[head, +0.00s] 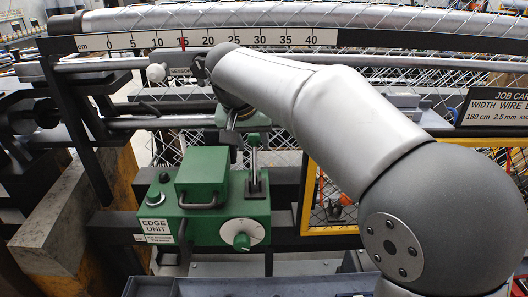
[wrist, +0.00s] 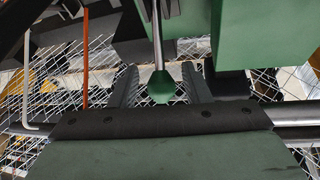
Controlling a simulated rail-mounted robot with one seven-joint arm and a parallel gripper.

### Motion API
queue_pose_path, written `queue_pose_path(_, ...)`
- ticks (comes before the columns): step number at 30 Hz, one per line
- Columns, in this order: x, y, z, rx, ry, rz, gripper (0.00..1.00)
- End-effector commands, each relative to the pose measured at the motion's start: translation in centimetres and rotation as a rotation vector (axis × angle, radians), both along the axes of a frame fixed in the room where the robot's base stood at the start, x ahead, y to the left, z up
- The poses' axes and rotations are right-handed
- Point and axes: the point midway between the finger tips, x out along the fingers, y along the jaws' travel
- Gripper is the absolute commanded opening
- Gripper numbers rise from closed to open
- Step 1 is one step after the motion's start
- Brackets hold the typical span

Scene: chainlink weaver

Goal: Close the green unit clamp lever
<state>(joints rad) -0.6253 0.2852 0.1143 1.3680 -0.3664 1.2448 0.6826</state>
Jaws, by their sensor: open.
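The green edge unit (head: 205,212) stands at centre left in the head view, with a dark handle, a white dial and a label. Its upright metal clamp lever (head: 254,158) rises from a dark base at the right of the housing. In the wrist view the lever is a silver rod (wrist: 157,35) ending in a green knob (wrist: 162,89). My gripper (wrist: 160,82) is open, with one dark finger on each side of the knob. I cannot tell whether either finger touches it.
A ruler bar (head: 205,39) and metal rails run across above the unit. A yellow frame (head: 308,195) stands right of it. Wire mesh fills the background. My arm covers much of the right side.

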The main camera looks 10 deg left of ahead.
Motion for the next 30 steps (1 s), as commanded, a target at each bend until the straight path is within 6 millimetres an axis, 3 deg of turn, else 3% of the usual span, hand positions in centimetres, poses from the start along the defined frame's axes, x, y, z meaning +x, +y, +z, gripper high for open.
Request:
queue_pose_path(9,1.7,-0.4,-4.0,-0.002,0.002,-0.002,0.43)
queue_pose_path(20,2.0,-0.4,-4.7,-0.001,0.001,-0.001,0.43)
queue_pose_path(24,2.0,-0.4,-4.7,-0.001,0.001,-0.001,0.04)
queue_pose_path(25,2.0,-0.4,-4.7,-0.001,0.001,-0.001,0.0)
queue_pose_path(30,2.0,-0.4,-4.6,0.0,-0.001,-0.001,0.0)
